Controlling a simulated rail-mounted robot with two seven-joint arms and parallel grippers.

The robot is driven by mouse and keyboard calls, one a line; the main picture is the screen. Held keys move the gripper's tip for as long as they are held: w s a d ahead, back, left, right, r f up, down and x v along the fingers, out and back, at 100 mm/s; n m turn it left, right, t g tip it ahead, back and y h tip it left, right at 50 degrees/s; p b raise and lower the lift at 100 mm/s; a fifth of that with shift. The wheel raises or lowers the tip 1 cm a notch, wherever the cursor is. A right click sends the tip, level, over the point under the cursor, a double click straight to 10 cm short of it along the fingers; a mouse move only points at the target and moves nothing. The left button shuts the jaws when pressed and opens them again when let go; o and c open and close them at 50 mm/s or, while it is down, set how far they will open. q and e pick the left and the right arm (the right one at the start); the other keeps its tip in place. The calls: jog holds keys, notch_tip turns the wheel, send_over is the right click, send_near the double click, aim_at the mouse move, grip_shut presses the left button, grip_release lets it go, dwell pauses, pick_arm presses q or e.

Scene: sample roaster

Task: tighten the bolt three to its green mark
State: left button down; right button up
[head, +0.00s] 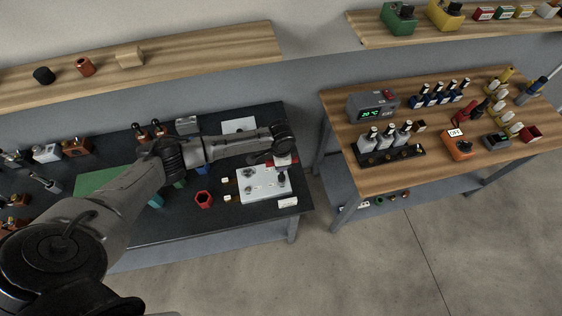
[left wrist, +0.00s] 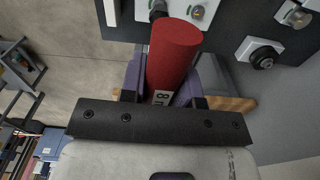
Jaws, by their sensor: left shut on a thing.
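My left gripper (head: 284,159) is over the white plate (head: 250,190) on the dark bench. In the left wrist view the gripper (left wrist: 168,78) has its purple fingers shut around a red cylindrical tool (left wrist: 174,45). The tool carries a white label that seems to read 8 N. A dark part shows beyond the tool, by the plate; I cannot tell whether it touches a bolt. A bolt (left wrist: 196,12) on the plate shows beside the tool. Which bolt is number three, and its green mark, I cannot make out. My right gripper is not in view.
A red hexagonal ring (head: 204,200) and small pale blocks lie left of the plate. A white label block (head: 287,202) lies at the bench's front edge. A wooden table (head: 380,182) with bottles, a grey display box (head: 372,105) and tools stands right, across a gap.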

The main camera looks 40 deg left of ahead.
pick_arm(q)
jog(key=shift+r+p, duration=2.55)
jog(key=shift+f, duration=0.1)
